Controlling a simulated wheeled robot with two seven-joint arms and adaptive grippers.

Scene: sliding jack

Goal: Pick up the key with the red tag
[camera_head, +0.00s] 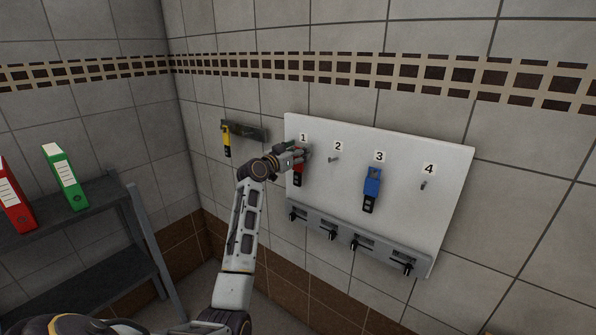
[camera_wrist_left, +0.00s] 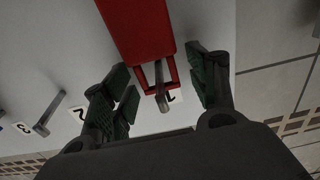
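The red tag (camera_head: 298,170) hangs on the hook under number 1 at the left end of the white board (camera_head: 400,150). My left gripper (camera_head: 298,155) is at the tag and partly covers it in the head view. In the left wrist view the red tag (camera_wrist_left: 147,30) lies between the two spread fingers (camera_wrist_left: 165,88), with a gap on each side. The hook (camera_wrist_left: 160,85) passes through the loop at the tag's end. The key itself is hard to make out. My right gripper is in neither view.
A blue tag (camera_head: 373,182) hangs under number 3. The hooks under 2 (camera_head: 333,159) and 4 (camera_head: 423,185) are bare. A grey rail (camera_head: 355,236) with several black pegs runs below. A yellow-handled tool (camera_head: 227,140) hangs left; a shelf (camera_head: 100,222) holds binders.

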